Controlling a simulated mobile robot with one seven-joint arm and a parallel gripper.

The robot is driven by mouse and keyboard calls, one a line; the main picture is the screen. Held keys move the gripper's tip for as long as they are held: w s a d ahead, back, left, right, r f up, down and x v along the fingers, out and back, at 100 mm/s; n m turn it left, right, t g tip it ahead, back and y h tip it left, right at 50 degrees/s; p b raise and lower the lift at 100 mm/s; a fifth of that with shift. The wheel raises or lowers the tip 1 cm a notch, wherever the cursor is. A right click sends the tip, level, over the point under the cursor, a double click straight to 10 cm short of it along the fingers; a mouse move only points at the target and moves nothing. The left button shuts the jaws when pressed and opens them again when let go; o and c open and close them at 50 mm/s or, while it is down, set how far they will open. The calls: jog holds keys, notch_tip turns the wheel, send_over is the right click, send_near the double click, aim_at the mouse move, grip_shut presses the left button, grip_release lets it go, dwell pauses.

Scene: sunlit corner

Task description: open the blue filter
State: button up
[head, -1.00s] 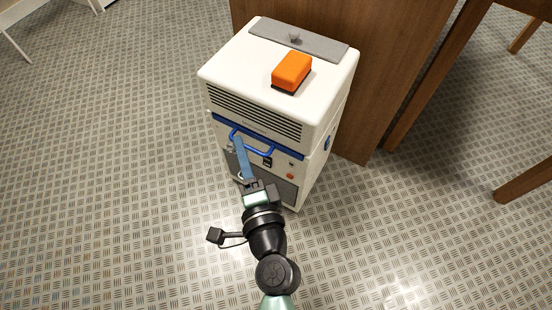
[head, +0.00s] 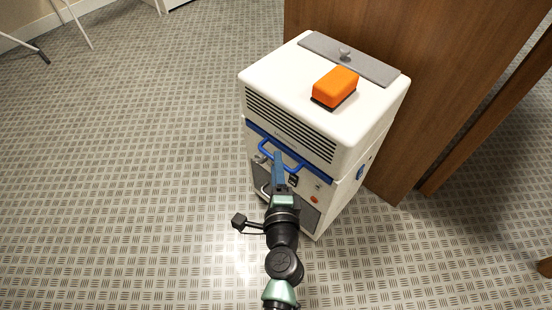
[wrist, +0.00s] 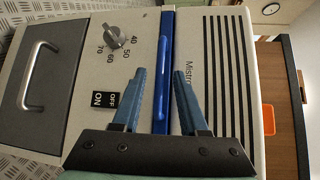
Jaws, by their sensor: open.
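A white cabinet-like unit (head: 330,90) stands on the floor with a blue band and a blue bar handle (head: 296,167) across its front, below the vent slots. I take this blue part as the filter; it sits closed against the front. The blue handle (wrist: 163,60) also shows in the wrist view, running between my fingertips. My gripper (head: 278,156) has blue fingers and reaches the handle from the front. In the wrist view my gripper (wrist: 160,73) is open, one finger on each side of the handle, with gaps visible. Contact cannot be told.
Beside the handle are a dial (wrist: 113,38), an on/off switch (wrist: 104,95) and a grey lower panel with a metal handle (wrist: 38,73). An orange block (head: 335,86) lies on top of the unit. A wooden panel (head: 400,120) stands close behind it.

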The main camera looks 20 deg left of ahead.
jog(key=shift+x, duration=1.35)
grip_shut()
dwell(0.5)
